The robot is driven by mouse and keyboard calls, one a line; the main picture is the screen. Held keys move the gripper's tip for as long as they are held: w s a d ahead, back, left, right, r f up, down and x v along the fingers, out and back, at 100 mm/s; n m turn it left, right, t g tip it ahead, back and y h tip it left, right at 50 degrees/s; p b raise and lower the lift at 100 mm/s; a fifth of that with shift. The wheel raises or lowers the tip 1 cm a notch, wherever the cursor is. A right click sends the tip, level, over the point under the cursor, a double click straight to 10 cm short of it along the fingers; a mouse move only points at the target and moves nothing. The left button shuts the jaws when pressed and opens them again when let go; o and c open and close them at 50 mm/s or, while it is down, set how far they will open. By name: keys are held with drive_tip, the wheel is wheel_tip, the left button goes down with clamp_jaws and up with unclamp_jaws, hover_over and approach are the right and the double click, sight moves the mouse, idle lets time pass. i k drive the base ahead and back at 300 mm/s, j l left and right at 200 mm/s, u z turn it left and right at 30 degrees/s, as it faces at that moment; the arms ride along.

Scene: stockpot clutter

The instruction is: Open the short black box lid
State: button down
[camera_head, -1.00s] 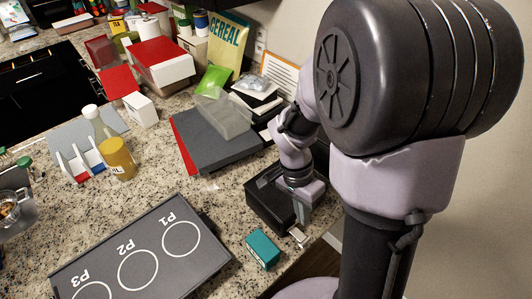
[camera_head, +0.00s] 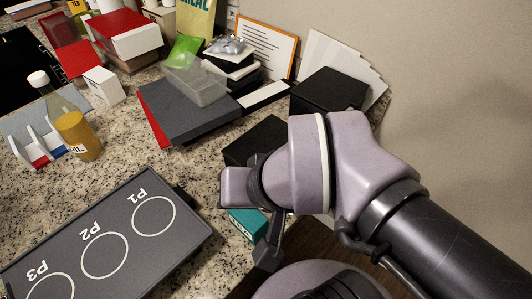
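A black box (camera_head: 252,143) sits on the granite counter, its near and right parts hidden behind my arm. It looks low, but I cannot tell whether its lid is up or down. A second black box (camera_head: 328,90), which looks taller, stands behind it to the right with its top closed. My gripper (camera_head: 266,256) is in front of the low box, over the counter's near edge. A dark finger points down there; the other finger is not clear, so its opening cannot be told. No object shows in it.
A teal box (camera_head: 247,224) is partly hidden behind my gripper. A dark board (camera_head: 110,240) marked P1, P2, P3 lies to the left. Grey and red flat boxes (camera_head: 190,105) with a clear tray (camera_head: 197,82) lie behind. White panels (camera_head: 335,50) lean at the wall.

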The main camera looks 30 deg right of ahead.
sight(270, 134)
drive_tip(key=z, duration=0.75)
drive_tip(key=k+l+u, duration=0.1)
drive_tip(key=l+u, duration=0.35)
drive_tip(key=k+j+z, duration=0.2)
drive_tip(key=k, duration=0.2)
